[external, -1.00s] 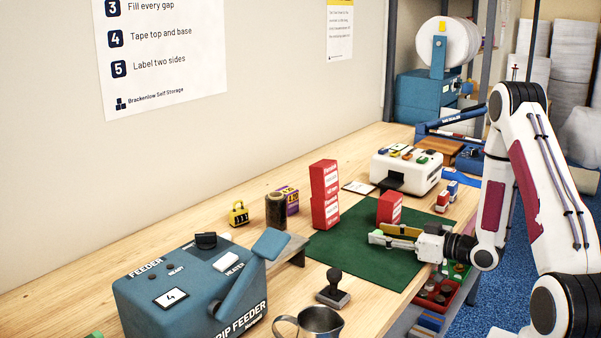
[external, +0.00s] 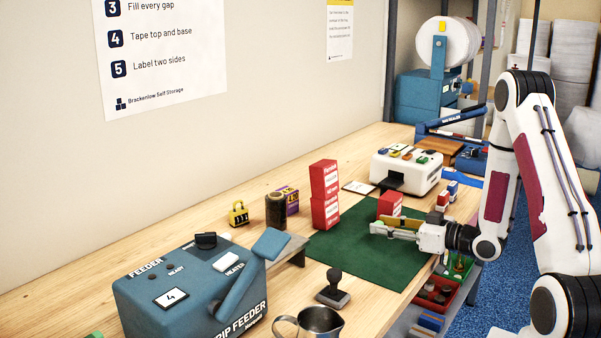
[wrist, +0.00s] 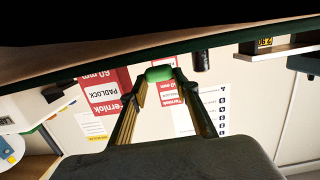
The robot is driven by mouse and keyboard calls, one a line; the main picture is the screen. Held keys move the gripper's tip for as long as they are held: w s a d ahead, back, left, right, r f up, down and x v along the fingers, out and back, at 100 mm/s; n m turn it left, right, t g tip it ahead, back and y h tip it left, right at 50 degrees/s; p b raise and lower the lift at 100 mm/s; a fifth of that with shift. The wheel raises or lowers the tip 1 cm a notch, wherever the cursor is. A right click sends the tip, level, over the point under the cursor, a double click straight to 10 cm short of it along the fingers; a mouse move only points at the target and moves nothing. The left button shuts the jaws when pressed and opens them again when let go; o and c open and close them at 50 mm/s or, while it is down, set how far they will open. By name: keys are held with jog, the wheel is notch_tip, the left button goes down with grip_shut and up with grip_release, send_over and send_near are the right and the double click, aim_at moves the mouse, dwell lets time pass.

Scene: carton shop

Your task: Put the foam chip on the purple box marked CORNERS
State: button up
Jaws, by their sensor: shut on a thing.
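My gripper (external: 383,229) is low over the green mat, in front of a short red box. In the wrist view its fingertips (wrist: 160,82) are closed on a small green foam chip (wrist: 158,73). The chip is hard to make out in the external view. A purple and yellow box (external: 293,201) stands on the wooden bench behind a dark cylinder, to the left of my gripper and beyond the mat. Its lettering is too small to read as CORNERS.
A stack of red padlock boxes (external: 324,196) stands at the mat's back edge, between my gripper and the purple box. A short red box (external: 389,204) is close behind my gripper. A stamp (external: 333,288) stands in front. The green mat (external: 345,245) is mostly clear.

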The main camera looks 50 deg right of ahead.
notch_tip(320, 180, up, 7)
jog(key=shift+r, duration=0.2)
dwell(0.5)
jog(key=shift+w+a, duration=0.1)
jog(key=shift+w, duration=0.05)
dwell(0.5)
jog(key=w+a+r, duration=0.2)
jog(key=w+a, duration=0.7)
jog(key=w, duration=0.1)
jog(key=w+r+n+g+y, duration=0.3)
jog(key=w+r+n+y, duration=0.5)
jog(key=w+r, duration=0.9)
jog(key=w+d+f+g+y, duration=0.1)
jog(key=w+d+f+y, duration=0.2)
jog(key=d+f, duration=0.6)
jog(key=shift+d+f+n+g, duration=0.25)
jog(key=shift+f+n+g, duration=0.15)
jog(key=shift+f, duration=0.5)
dwell(0.7)
